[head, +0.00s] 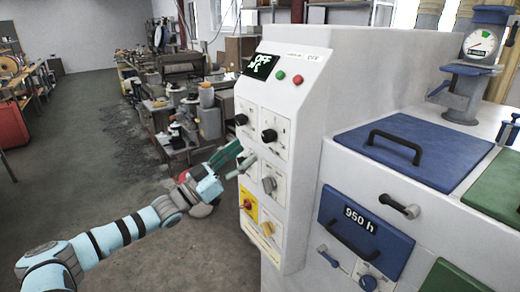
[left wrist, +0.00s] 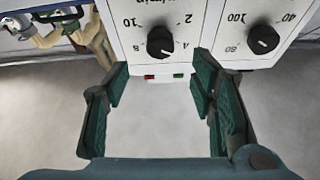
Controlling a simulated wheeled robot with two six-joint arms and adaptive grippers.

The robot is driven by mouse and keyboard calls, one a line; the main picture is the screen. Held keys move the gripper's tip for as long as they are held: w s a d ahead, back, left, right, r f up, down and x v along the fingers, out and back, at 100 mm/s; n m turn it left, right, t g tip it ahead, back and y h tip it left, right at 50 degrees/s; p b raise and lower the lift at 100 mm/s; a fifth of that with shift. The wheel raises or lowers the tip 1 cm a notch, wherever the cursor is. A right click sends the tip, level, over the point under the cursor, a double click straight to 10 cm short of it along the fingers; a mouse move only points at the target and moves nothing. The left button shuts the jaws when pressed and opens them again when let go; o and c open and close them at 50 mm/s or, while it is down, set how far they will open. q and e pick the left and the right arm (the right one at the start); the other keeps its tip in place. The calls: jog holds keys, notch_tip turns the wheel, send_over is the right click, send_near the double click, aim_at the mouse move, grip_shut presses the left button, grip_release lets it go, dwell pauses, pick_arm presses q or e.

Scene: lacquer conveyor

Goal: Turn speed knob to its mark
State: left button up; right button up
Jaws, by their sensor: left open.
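In the left wrist view, a black speed knob (left wrist: 160,42) sits on a white dial plate with figures around it and a "/min" label. A second black knob (left wrist: 263,40) with 40, 80 and 100 is to its right. In the head view, two black knobs (head: 269,136) are on the upper panel; I cannot tell which is the speed knob. My left gripper (head: 241,158) is open and empty at the panel's left side, just below the black knobs. Its green fingers (left wrist: 160,98) lie apart with clear space between them. The knob pointer's exact position is too small to read.
A grey knob (head: 270,184), a red knob (head: 247,205) and a yellow knob (head: 267,229) are lower on the panel. The floor (head: 130,190) left of the machine is open.

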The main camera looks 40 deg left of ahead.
aim_at(265, 138)
pick_arm(q)
jog(key=p+x, duration=0.1)
jog(key=x, duration=0.5)
jog(key=shift+r+p, duration=0.15)
jog(key=shift+p, duration=0.15)
jog(key=shift+w+d+p, duration=0.15)
jog(key=shift+w+p, duration=0.15)
jog(key=shift+w, duration=0.25)
pick_arm(e)
jog(key=shift+w+r, duration=0.1)
jog(key=shift+r, duration=0.2)
pick_arm(q)
jog(key=shift+w, duration=0.1)
jog(key=shift+c, duration=0.3)
jog(key=c, duration=1.1)
